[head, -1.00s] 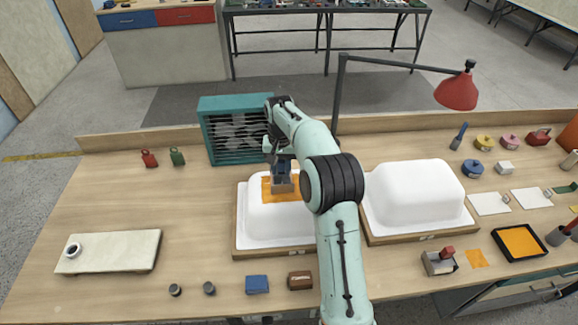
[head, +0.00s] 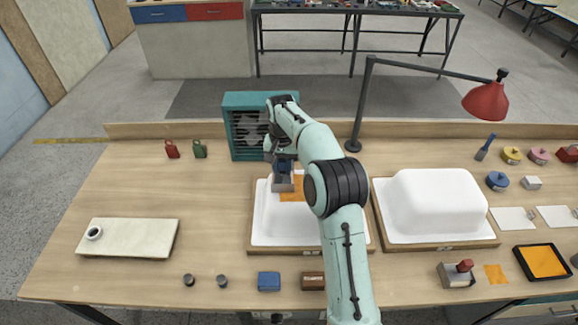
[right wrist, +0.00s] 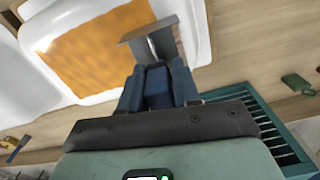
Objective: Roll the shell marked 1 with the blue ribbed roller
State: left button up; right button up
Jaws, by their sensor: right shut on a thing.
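A white shell (head: 272,226) on a wooden base stands in the middle of the bench, partly hidden by my right arm. A second white shell (head: 432,205) stands to its right. Their labels are too small to read. An orange patch (head: 292,190) lies on the middle shell; it also shows in the right wrist view (right wrist: 95,50). My right gripper (head: 284,168) is shut on a grey tool (head: 283,184), at the patch's left end. I cannot see a blue ribbed drum on it, nor tell whether it touches the shell. My left gripper is not in view.
A teal louvred box (head: 245,122) stands behind the middle shell, and a red lamp (head: 487,101) arches over the right side. A grey tool with a red block (head: 458,274) sits front right. The bench's left middle is clear.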

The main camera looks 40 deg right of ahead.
jog(key=shift+w+a+f, duration=0.1)
jog(key=shift+w+a, duration=0.4)
jog(key=shift+a, duration=0.2)
notch_tip(320, 180, up, 6)
dwell(0.3)
jog(key=shift+d, duration=0.1)
